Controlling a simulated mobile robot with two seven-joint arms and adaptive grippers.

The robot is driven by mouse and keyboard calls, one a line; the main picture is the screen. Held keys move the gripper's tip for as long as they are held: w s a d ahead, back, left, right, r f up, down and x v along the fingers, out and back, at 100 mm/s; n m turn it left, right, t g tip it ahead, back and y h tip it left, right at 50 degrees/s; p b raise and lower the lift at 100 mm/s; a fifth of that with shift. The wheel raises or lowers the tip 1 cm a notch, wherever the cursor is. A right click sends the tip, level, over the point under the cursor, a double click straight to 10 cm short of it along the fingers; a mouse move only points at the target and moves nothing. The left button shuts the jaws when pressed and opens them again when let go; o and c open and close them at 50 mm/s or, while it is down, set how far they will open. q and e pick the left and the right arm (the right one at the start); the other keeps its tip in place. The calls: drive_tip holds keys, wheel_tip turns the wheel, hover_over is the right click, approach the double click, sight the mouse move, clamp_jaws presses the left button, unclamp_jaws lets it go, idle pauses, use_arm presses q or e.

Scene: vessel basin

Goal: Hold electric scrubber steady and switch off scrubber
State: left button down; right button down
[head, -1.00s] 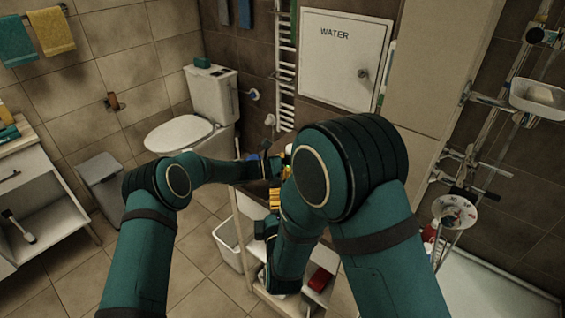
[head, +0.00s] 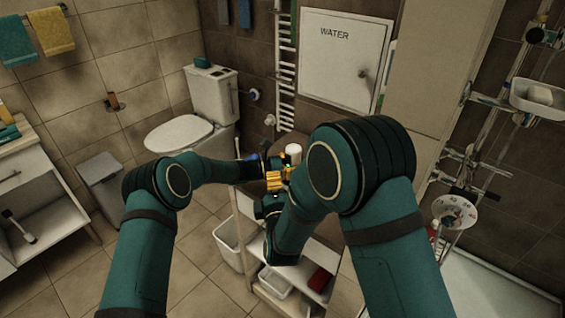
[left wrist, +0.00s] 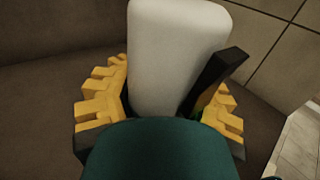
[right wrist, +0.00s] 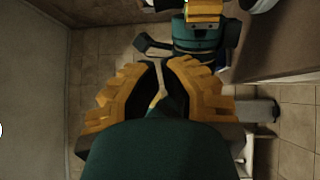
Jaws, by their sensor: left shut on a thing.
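The scrubber's pale body (left wrist: 178,50) stands between the yellow fingers of my left gripper (left wrist: 165,105) in the left wrist view, a dark part beside it on the right. In the head view its white top (head: 293,150) shows above my left gripper (head: 284,172), which is shut on it. My right gripper (head: 274,182) is just below and left of it, pointing up. In the right wrist view the right gripper's fingers (right wrist: 158,75) are close together with nothing visible held. The switch cannot be made out. My right arm hides part of the scene.
A shelf unit (head: 237,205) with a white bin (head: 228,245) beside it stands below the grippers. A red item (head: 319,279) lies on its lower part. The toilet (head: 180,133) is behind left.

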sight(287, 160)
drive_tip(key=w+d, duration=0.1)
drive_tip(key=w, duration=0.6)
drive_tip(key=shift+d+r, duration=0.35)
drive_tip(key=shift+r, duration=0.05)
